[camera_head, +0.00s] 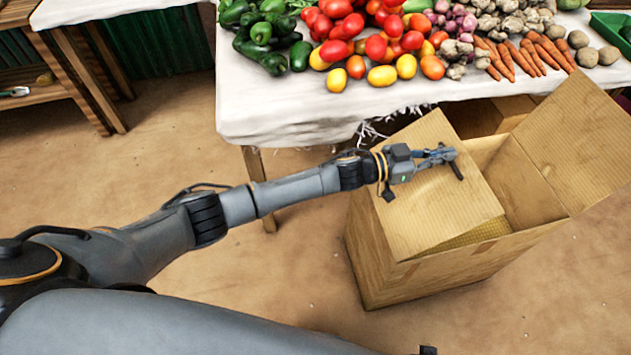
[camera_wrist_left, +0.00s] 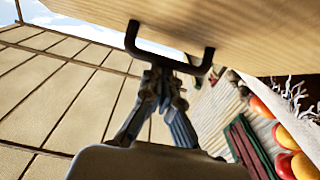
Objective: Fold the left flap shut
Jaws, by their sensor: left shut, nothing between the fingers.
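The open cardboard box (camera_head: 440,272) stands on the ground by the vegetable table. Its left flap (camera_head: 425,215) leans inward over the left part of the opening, with a gap below its free edge. My left gripper (camera_head: 452,160) is over this flap in the head view, shut and empty. Only a small dark tip, perhaps of my right gripper (camera_head: 428,350), shows at the bottom edge.
The box's right flap (camera_head: 580,140) stands open, tilted outward. The white-clothed table (camera_head: 275,105) with vegetables is behind the box. A wooden stand (camera_head: 85,75) is at the far left. The ground right of the box is clear.

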